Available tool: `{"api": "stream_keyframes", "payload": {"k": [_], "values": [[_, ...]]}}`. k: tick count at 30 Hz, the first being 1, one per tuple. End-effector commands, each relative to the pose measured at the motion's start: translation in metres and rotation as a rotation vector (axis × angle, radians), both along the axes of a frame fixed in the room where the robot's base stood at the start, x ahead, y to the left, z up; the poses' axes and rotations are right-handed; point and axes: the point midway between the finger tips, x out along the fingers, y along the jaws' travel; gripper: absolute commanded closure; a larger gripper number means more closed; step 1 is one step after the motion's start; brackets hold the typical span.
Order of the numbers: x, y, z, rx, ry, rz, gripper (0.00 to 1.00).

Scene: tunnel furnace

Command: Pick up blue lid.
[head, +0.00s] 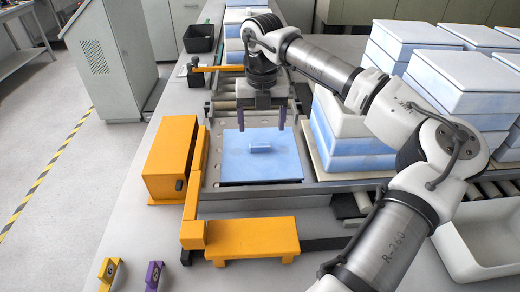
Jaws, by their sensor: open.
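The blue lid (236,168) is a flat, light blue square plate with a small raised handle (260,148) in its middle. It lies flat on the roller conveyor's metal end section, in the centre of the head view. My gripper (261,128) is open and empty. Its two fingers point down above the far part of the lid, spread to either side of the handle in the picture. I cannot tell the exact height of the fingertips above the lid.
Stacked blue and white boxes (345,145) stand right of the lid. An orange box (170,160) is at its left and an orange platform (253,238) in front. A white bin (487,240) is at the lower right. A black bin (200,38) stands farther back.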

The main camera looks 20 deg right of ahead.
Motion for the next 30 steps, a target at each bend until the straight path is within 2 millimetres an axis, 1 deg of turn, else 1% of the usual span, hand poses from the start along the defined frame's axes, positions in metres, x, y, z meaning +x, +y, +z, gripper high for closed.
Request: {"api": "stream_keyframes", "payload": {"k": [8,12,15,19,24,30], "values": [[-0.002,0.003,-0.020,0.002,0.002,0.001,0.24],[-0.004,0.005,-0.043,0.003,0.001,0.002,0.24],[-0.004,0.005,-0.055,0.001,0.002,0.000,0.24],[-0.004,0.005,-0.061,0.001,-0.001,0.000,0.24],[-0.003,0.004,-0.061,0.000,-0.001,0.000,0.24],[-0.003,0.004,-0.061,0.000,-0.001,0.000,0.50]]}}
